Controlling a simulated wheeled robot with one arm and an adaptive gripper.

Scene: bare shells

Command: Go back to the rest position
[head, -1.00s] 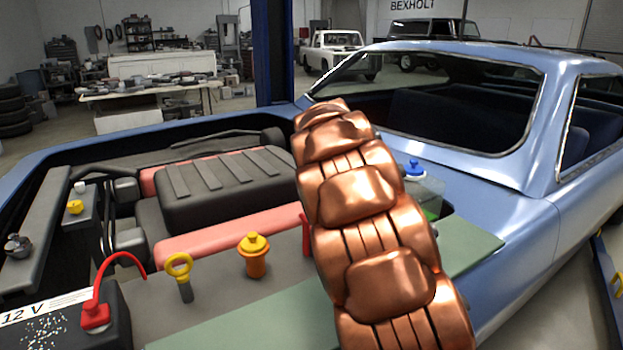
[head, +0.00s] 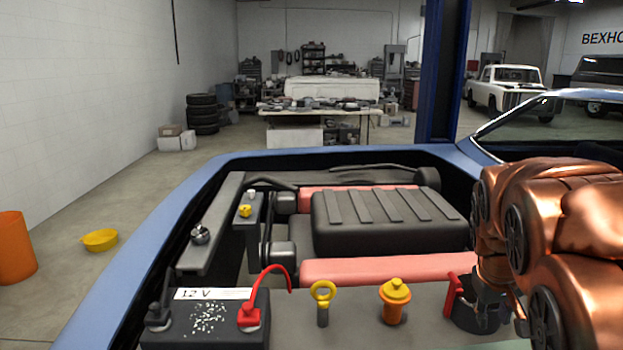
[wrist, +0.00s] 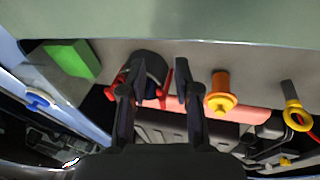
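My copper-coloured arm (head: 560,230) is at the right of the head view, and part of it runs out of the frame. My gripper (wrist: 156,72) shows in the wrist view with its two dark fingers apart and nothing seen held between them. In the head view the gripper hangs down at the lower right, partly hidden by the arm. A dark round container (head: 470,318) with a red handle (head: 451,296) is close by it. In the wrist view this container (wrist: 150,65) shows behind the fingers; I cannot tell whether they touch it.
Along the engine bay's front stand a 12 V battery (head: 205,320), a yellow ring-topped dipstick (head: 322,300) and an orange cap (head: 394,300). A green block (wrist: 72,58) and a blue cap (wrist: 40,100) are in the wrist view. An orange bin (head: 14,247) stands on the left floor.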

